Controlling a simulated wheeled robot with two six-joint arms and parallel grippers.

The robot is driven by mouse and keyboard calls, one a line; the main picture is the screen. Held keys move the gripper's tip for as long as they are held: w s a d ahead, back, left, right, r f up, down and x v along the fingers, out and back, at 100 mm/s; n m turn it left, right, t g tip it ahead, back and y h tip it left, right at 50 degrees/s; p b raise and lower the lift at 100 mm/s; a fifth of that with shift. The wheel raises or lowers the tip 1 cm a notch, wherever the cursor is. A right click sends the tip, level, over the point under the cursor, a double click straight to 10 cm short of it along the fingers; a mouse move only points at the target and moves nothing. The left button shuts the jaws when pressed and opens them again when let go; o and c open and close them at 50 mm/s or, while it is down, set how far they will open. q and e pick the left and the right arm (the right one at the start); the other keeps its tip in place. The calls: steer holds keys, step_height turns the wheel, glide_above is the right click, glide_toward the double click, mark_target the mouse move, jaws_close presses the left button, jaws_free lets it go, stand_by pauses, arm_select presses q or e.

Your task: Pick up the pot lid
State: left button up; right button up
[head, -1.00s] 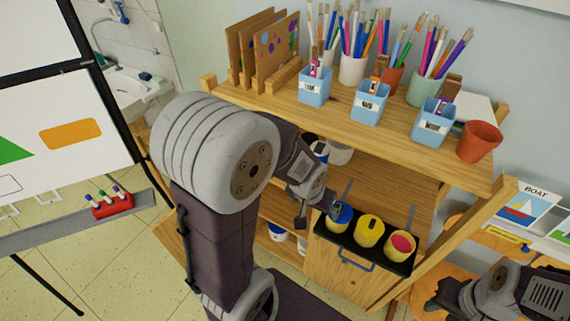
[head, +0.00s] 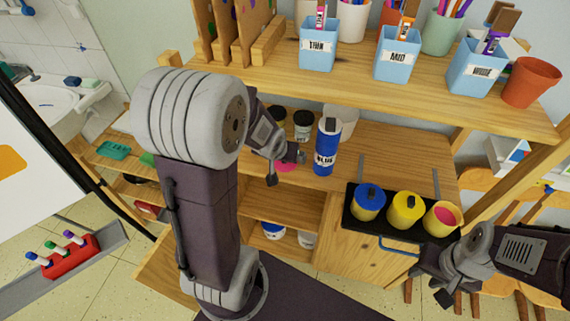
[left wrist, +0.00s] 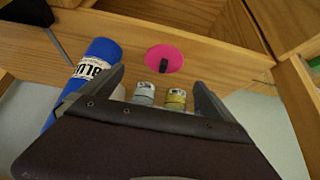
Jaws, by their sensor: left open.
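The pot lid is a flat pink disc with a dark knob. It lies on the middle shelf and shows whole in the left wrist view (left wrist: 156,53). In the head view the pink lid (head: 285,166) is partly hidden by my left gripper (head: 287,170). That gripper is open and empty, above and close to the lid. In the left wrist view its fingers (left wrist: 157,82) are apart, with the lid beyond the tips. My right gripper (head: 430,288) looks open and empty, below the black tray. A lidless yellow pot (head: 440,219) with pink inside stands on that tray.
A blue bottle (head: 326,148) stands just right of my left gripper. Small jars (head: 303,124) stand behind. The upper shelf (head: 420,103) overhangs the back.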

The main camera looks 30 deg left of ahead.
mark_target(283, 169)
arm_select(q)
steer(key=b+x, duration=0.1)
steer(key=x, duration=0.1)
steer(key=b+x, duration=0.1)
steer(key=x, duration=0.1)
steer(key=shift+s+a+f+b, duration=0.15)
steer(key=shift+a+b, duration=0.2)
steer(key=shift+a, duration=0.1)
steer(key=shift+d, duration=0.1)
steer(key=b+x, duration=0.2)
steer(key=x, duration=0.3)
steer(key=shift+b, duration=0.3)
steer(key=shift+w, duration=0.25)
steer(key=shift+s, duration=0.1)
steer(key=shift+c, duration=0.3)
steer(key=c, duration=1.3)
steer(key=shift+r, duration=0.2)
